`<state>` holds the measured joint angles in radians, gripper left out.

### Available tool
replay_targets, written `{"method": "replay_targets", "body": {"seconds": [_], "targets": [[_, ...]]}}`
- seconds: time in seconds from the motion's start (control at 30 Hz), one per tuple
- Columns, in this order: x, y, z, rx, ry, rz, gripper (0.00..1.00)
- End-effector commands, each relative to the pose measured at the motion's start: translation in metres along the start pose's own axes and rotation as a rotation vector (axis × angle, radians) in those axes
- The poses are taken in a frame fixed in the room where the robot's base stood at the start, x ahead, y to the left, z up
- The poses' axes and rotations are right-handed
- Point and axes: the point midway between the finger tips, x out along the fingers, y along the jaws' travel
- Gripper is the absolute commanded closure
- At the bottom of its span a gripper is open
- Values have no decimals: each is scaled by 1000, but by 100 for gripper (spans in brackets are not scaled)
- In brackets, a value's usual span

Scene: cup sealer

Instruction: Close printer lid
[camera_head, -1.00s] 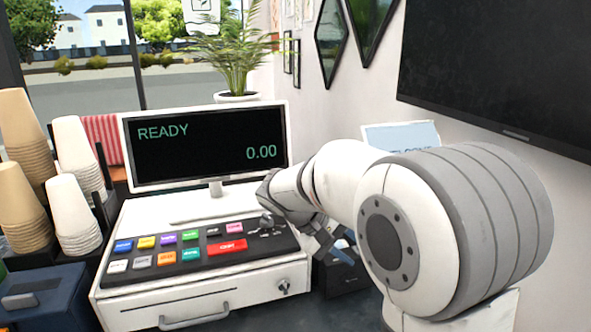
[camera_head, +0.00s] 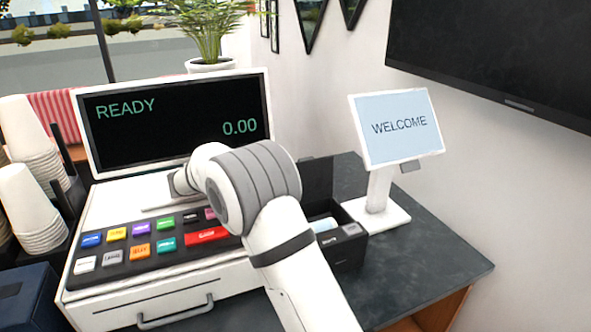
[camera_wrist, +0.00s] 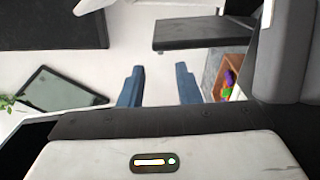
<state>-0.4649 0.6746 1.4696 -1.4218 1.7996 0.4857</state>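The receipt printer (camera_head: 347,249) is a black box on the counter, right of the cash register. Its dark lid (camera_head: 318,180) stands raised at the back, and a pale paper roll (camera_head: 324,225) shows inside. My arm covers the printer's left side. In the wrist view, the two blue fingers of my gripper (camera_wrist: 160,88) are apart with nothing between them.
The register screen (camera_head: 175,122) and keypad (camera_head: 150,240) are left of the printer. The customer display (camera_head: 398,128) stands close to its right. Cup stacks (camera_head: 30,205) are at far left. The counter (camera_head: 425,255) is clear at front right.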

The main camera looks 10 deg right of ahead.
Motion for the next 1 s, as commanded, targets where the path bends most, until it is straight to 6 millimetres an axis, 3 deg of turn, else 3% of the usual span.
{"method": "replay_targets", "body": {"seconds": [0.17,0.4,0.6,0.93,1.0], "targets": [[14,0,0,0,-1,-1,70],[53,0,1,-2,-2,-2,70],[74,0,0,0,1,-1,70],[77,-2,0,0,2,-1,70],[77,-2,0,0,2,-1,76]]}}
